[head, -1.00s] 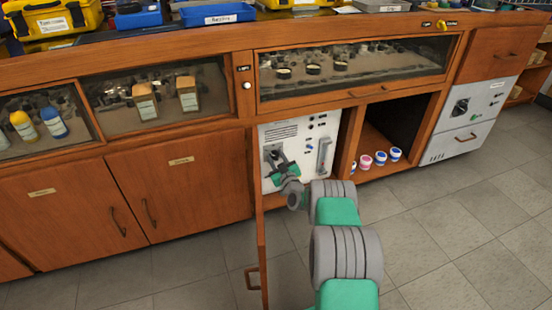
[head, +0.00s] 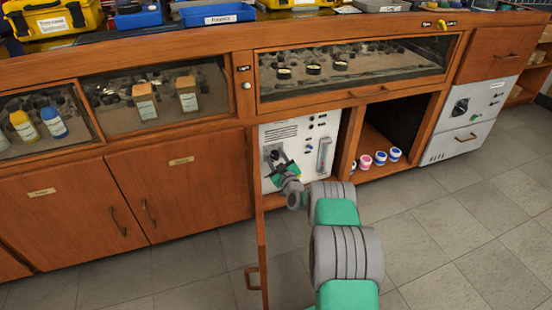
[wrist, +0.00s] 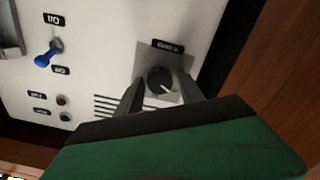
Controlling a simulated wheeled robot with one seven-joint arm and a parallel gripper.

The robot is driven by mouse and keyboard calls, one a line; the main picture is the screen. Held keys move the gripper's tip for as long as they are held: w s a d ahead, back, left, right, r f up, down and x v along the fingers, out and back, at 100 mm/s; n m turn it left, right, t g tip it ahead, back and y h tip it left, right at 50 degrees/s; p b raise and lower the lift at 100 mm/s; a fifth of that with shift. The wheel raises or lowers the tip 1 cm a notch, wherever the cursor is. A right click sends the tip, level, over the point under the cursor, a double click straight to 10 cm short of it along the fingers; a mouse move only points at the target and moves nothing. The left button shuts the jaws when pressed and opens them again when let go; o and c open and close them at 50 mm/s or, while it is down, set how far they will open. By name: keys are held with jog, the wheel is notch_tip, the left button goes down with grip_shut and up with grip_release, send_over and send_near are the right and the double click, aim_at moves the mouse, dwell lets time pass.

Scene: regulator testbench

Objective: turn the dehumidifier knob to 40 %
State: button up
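A dark round knob (wrist: 160,80) with a white pointer mark sits on a grey plate in the wrist view. The pointer points to the lower right of that picture. A black label above the knob is too blurred to read. The knob is on a white panel (head: 325,125) inside an open cupboard bay, and its dark part also shows in the head view (head: 271,153). My gripper (wrist: 162,78) has its two dark fingers apart, one on each side of the knob. A narrow gap seems to show between fingers and knob; contact is not clear.
A blue switch (wrist: 46,55) and small buttons (wrist: 64,100) share the panel. An open wooden door (head: 262,250) stands left of my arm. Several small jars (head: 380,158) sit on the shelf to the right. Another white unit (head: 485,112) with a knob is farther right.

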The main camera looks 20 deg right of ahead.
jog(key=shift+o, duration=1.1)
jog(key=s+p, duration=0.3)
jog(key=s, duration=0.5)
